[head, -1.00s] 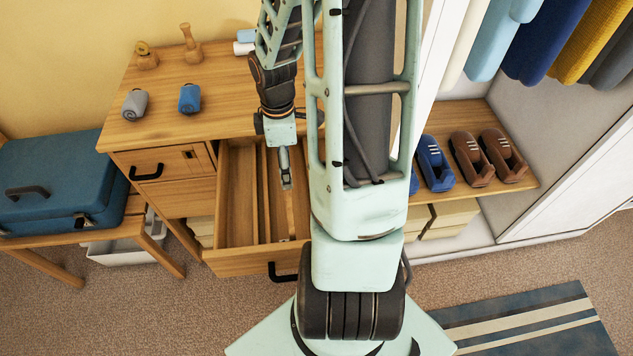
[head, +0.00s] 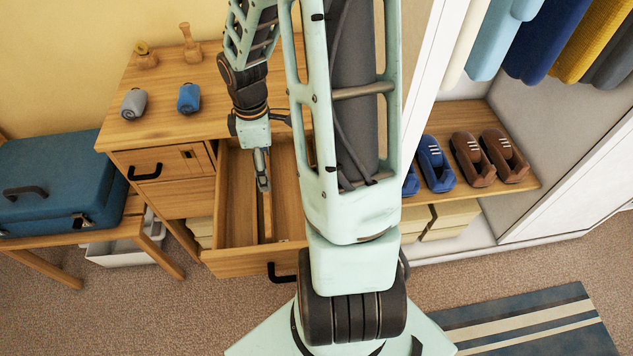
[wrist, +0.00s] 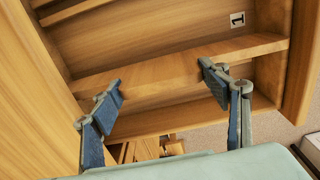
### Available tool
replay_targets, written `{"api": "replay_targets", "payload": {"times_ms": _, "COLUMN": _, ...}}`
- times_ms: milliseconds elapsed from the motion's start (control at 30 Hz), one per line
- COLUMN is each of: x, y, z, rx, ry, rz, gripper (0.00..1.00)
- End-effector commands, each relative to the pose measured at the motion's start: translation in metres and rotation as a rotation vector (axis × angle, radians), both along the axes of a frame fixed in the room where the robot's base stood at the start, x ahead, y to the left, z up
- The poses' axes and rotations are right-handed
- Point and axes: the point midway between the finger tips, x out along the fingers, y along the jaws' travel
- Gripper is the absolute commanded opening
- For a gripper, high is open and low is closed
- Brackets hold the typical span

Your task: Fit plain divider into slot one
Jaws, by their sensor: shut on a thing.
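The plain divider (wrist: 170,70) is a thin bare wooden board. In the wrist view it spans between my fingers and past them on both sides. My gripper (head: 263,186) is down at the open drawer (head: 233,262) in the head view. Its fingers also show in the wrist view (wrist: 163,87), set apart and shut on the divider. A white tag marked 1 (wrist: 237,19) is on the drawer's inner wall, above the divider in the picture. I cannot tell whether the divider's ends sit in a slot; its lower edge is hidden.
A grey roll (head: 134,103) and a blue roll (head: 189,97) lie on the dresser top (head: 155,125). A blue suitcase (head: 50,185) stands on a bench at left. Shoes (head: 470,160) sit on a shelf at right. The drawer's walls stand close around my gripper.

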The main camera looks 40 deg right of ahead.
Motion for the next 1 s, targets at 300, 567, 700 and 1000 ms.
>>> {"api": "replay_targets", "payload": {"times_ms": 300, "x": 0.009, "y": 0.014, "z": 0.000, "rx": 0.000, "ry": 0.000, "rz": 0.002, "gripper": 0.48}}
{"api": "replay_targets", "payload": {"times_ms": 567, "x": 0.013, "y": 0.021, "z": 0.000, "rx": -0.001, "ry": -0.001, "rz": 0.000, "gripper": 0.48}}
{"api": "replay_targets", "payload": {"times_ms": 700, "x": 0.013, "y": 0.021, "z": 0.000, "rx": 0.000, "ry": 0.000, "rz": 0.000, "gripper": 0.48}}
{"api": "replay_targets", "payload": {"times_ms": 1000, "x": 0.013, "y": 0.021, "z": 0.000, "rx": 0.000, "ry": 0.000, "rz": 0.000, "gripper": 0.48}}
